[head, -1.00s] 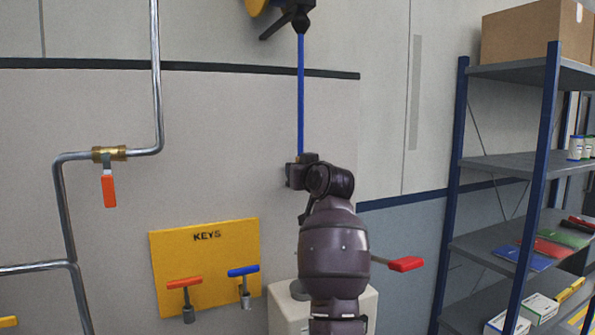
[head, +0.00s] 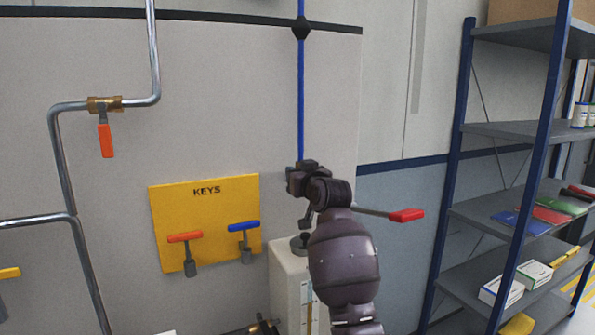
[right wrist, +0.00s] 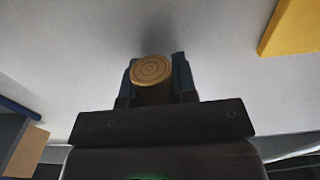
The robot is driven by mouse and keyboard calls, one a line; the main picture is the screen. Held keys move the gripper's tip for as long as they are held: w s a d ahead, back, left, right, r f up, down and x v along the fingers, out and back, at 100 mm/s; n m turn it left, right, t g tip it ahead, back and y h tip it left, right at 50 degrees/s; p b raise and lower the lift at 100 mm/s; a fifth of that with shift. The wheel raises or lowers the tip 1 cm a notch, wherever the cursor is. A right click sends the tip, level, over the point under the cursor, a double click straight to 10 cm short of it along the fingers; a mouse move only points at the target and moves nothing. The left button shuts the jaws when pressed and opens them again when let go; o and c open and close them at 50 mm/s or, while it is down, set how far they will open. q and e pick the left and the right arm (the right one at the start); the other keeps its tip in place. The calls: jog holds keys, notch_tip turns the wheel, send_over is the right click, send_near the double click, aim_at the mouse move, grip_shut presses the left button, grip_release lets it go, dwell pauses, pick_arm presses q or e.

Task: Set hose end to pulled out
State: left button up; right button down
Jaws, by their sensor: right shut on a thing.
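A blue hose (head: 300,95) hangs straight down the wall from above the top edge of the head view. A black ball (head: 301,27) sits on it, level with the dark wall strip. My right gripper (head: 300,172) is at the hose's lower end and is shut on the hose end. In the right wrist view the brass round face of the hose end (right wrist: 152,70) shows between the two fingers. The fingers hide most of the hose end in the head view. The hose reel is out of view now. My left gripper is not in view.
A red-handled lever (head: 406,215) sticks out just right of my right arm. A pale cabinet (head: 287,285) stands below. A yellow key board (head: 205,215) and a pipe with an orange-handled valve (head: 105,138) are left. A shelf rack (head: 500,130) stands right.

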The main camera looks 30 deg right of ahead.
jog(key=c, duration=1.1)
grip_release()
jog(key=shift+f, duration=0.4)
jog(key=shift+o, duration=1)
jog(key=shift+r, duration=0.15)
jog(key=shift+s, duration=0.1)
jog(key=s+b, duration=0.1)
jog(key=s, duration=0.9)
jog(key=shift+s+a, duration=0.3)
jog(key=shift+s, duration=0.05)
